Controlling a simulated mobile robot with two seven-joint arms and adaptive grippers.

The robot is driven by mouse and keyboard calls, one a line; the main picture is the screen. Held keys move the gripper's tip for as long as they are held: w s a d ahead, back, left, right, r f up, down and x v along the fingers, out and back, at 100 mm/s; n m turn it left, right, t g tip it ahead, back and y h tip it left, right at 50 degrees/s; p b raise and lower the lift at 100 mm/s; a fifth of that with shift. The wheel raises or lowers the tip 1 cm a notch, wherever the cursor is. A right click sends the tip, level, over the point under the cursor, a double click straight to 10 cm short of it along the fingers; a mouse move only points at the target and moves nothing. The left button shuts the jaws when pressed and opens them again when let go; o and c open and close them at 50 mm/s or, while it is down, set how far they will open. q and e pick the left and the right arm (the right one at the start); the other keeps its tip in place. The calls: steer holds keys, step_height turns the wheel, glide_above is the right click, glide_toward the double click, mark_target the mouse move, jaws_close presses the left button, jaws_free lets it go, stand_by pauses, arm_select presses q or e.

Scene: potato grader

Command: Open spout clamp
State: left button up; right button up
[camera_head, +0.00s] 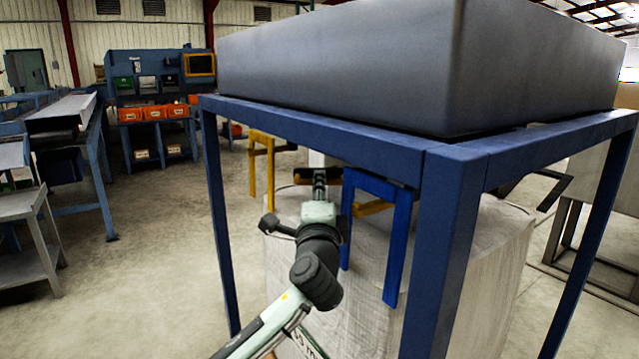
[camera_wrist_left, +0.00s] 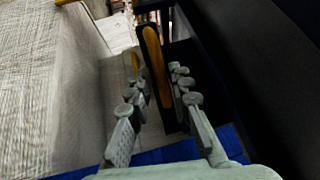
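My left gripper (camera_head: 320,183) reaches in under the blue frame, beside the pale spout (camera_head: 318,158); its fingers are small and partly hidden there. In the left wrist view the left gripper (camera_wrist_left: 156,92) is open, its two padded fingers apart. A yellow-faced lever with dark sides, which looks like the spout clamp handle (camera_wrist_left: 153,55), stands ahead, lined up with the gap between the fingers. I cannot tell whether the fingers touch it. In the head view, the clamp's dark bar and the rest of its body are hard to make out. My right gripper is not in view.
A dark grey hopper (camera_head: 340,65) rests on the blue frame (camera_head: 445,240). A large whitish bag (camera_head: 480,260) stands beneath. Yellow brackets (camera_head: 270,170) and a blue bracket (camera_head: 398,245) hang close around my gripper. Open floor (camera_head: 150,260) lies left.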

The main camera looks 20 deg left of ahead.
arm_select(q)
steer(key=v, duration=0.9)
steer(key=shift+s, duration=0.35)
steer(key=shift+f, duration=0.1)
